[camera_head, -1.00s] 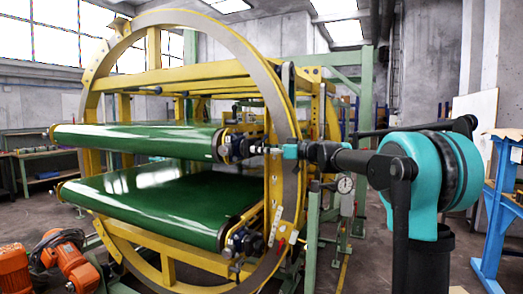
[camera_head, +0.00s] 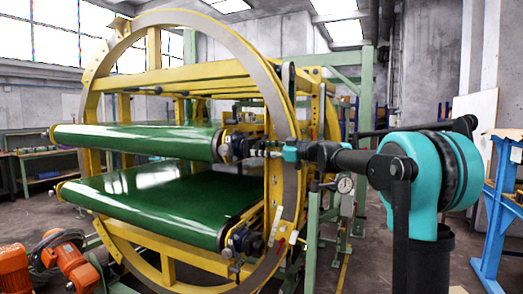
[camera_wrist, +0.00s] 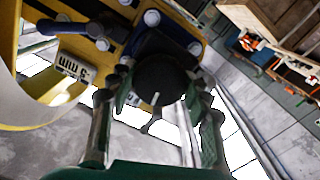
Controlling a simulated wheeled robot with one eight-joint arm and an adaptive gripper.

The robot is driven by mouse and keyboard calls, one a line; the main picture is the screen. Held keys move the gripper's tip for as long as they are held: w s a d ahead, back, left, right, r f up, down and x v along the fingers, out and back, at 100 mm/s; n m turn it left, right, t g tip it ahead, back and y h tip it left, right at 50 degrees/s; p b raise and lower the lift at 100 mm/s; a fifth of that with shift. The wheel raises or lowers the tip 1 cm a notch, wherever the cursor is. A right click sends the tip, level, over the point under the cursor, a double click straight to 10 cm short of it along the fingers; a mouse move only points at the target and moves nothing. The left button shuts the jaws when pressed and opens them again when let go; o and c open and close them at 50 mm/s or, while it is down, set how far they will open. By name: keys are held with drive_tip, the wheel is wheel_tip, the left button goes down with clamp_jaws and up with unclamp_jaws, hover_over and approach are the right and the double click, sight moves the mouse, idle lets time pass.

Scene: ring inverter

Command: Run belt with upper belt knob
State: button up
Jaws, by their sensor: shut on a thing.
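The ring inverter has an upper green belt (camera_head: 140,138) and a lower green belt (camera_head: 150,200) inside a yellow and grey ring frame. My gripper (camera_head: 258,150) reaches in from the right to the hardware at the right end of the upper belt. In the wrist view the upper belt knob (camera_wrist: 165,80) is a dark round piece, and my gripper (camera_wrist: 160,98) has one finger on each side of it, shut on it. In the head view the knob is mostly hidden by the fingers and nearby fittings.
The ring's right side (camera_head: 290,190) stands close to my gripper. Orange motors (camera_head: 68,262) stand at the lower left, and a blue stand (camera_head: 492,210) is at the right.

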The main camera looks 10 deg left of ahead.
drive_tip(key=o, duration=1.2)
drive_tip(key=shift+c, duration=0.2)
drive_tip(key=v, duration=1.2)
drive_tip(key=s+d+f+m+g+h, duration=0.1)
drive_tip(key=s+f+m+h, duration=0.3)
drive_tip(key=f, duration=0.6)
drive_tip(key=s+d+f+m+h, duration=0.1)
drive_tip(key=s+f+m+h, duration=0.1)
drive_tip(key=s+f, duration=0.65)
drive_tip(key=s+d+f+m+g+h, duration=0.1)
drive_tip(key=s+f+m+h, duration=0.15)
drive_tip(key=f, duration=0.85)
drive_tip(key=s+d+f+m+h, duration=0.4)
drive_tip(key=s+d+f, duration=0.3)
drive_tip(key=s+f, duration=0.2)
drive_tip(key=s+d+f+m+h, duration=0.4)
drive_tip(key=s+d+f+m, duration=0.2)
drive_tip(key=s+f, duration=0.4)
drive_tip(key=shift+d+f, duration=0.45)
drive_tip(key=shift+d, duration=0.25)
